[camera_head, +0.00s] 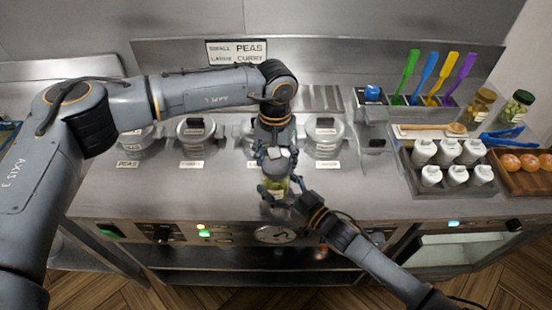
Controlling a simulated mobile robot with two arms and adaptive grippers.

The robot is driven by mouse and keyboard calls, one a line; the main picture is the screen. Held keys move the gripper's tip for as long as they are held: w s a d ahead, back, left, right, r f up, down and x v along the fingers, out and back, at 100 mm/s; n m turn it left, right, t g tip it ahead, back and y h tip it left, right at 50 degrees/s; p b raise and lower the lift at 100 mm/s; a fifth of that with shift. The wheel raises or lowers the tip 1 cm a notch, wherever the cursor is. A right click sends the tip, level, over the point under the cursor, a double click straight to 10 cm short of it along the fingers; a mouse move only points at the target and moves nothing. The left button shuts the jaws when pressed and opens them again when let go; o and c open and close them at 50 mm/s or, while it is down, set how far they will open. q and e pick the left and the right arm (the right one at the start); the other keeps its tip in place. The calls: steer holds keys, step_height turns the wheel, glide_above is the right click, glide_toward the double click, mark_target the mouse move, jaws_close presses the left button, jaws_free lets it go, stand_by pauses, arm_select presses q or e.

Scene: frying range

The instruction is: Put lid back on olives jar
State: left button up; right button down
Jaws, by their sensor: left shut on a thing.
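The olives jar (271,187), clear with green contents, is at the front middle of the steel counter, partly hidden by both grippers. My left gripper (276,158) points down right over the jar. It is shut on the dark lid (275,169) at the jar's top. I cannot tell whether the lid is seated or just above the rim. My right gripper (284,192) comes in from the lower right, with its fingers at the jar's sides. Whether they are closed on the glass is not clear.
At right are a tray of white bottles (450,152), coloured spatulas (437,78), two more jars (515,107) and a board of orange items (528,163). The counter left of the jar is clear.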

arm_select(q)
steer(key=m, duration=0.7)
steer(key=shift+w+a+m, duration=0.1)
steer(key=shift+m, duration=0.2)
steer(key=o, duration=0.8)
steer(key=shift+r, duration=0.15)
steer(key=shift+r, duration=2.15)
steer(key=shift+c, duration=0.3)
